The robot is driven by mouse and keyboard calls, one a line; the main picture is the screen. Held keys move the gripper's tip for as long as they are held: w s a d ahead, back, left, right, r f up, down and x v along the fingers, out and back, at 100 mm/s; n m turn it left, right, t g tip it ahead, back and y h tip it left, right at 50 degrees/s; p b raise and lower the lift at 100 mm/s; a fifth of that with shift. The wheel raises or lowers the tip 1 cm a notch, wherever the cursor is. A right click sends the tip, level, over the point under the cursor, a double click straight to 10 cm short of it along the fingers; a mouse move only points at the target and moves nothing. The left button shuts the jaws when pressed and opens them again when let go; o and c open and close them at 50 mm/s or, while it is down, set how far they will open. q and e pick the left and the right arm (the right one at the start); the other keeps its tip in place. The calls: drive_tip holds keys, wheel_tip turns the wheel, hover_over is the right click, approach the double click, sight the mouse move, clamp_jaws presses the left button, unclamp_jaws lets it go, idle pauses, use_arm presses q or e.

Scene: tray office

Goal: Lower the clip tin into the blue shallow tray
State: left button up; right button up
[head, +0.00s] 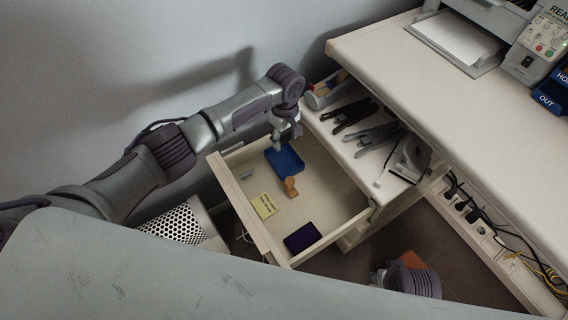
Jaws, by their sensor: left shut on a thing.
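The blue shallow tray (287,164) lies in the back left corner of the open drawer in the head view. My left gripper (283,141) points down just above the tray's back edge and covers part of it. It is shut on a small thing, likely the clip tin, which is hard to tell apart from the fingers. I cannot tell whether it touches the tray. Part of my right arm shows low at the right, and the state of its gripper cannot be made out.
The drawer (240,205) also holds a wooden stamp (290,187), a yellow note pad (264,206) and a dark flat pad (303,238). Staplers and other tools lie on the shelf (345,147) behind. The desk (420,90) overhangs at right. A perforated bin (177,222) stands left.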

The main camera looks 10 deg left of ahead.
sight(285, 143)
use_arm(q)
wheel_tip(285, 143, down, 3)
drive_tip(key=b, duration=0.3)
use_arm(e)
drive_tip(key=w+v, duration=0.1)
drive_tip(key=v, duration=0.9)
use_arm(q)
wheel_tip(285, 143, down, 2)
drive_tip(key=b, duration=0.3)
drive_tip(key=shift+f, duration=0.1)
use_arm(e)
drive_tip(key=w+a+r+t+y, duration=0.1)
drive_tip(key=w+a+t, duration=0.1)
drive_tip(key=w+t, duration=0.3)
drive_tip(key=shift+w, duration=1.4)
drive_tip(key=shift+s+a, duration=0.1)
use_arm(q)
drive_tip(key=shift+w+d, duration=0.25)
drive_tip(key=shift+d, duration=0.15)
use_arm(e)
drive_tip(key=shift+s+d+f+g, duration=0.15)
drive_tip(key=shift+s+g, duration=0.1)
drive_tip(key=shift+s, duration=0.2)
drive_tip(key=shift+s+d+f+g, duration=0.15)
drive_tip(key=shift+s+f+g, duration=0.1)
drive_tip(key=shift+s, duration=0.2)
use_arm(q)
drive_tip(key=shift+f, duration=0.1)
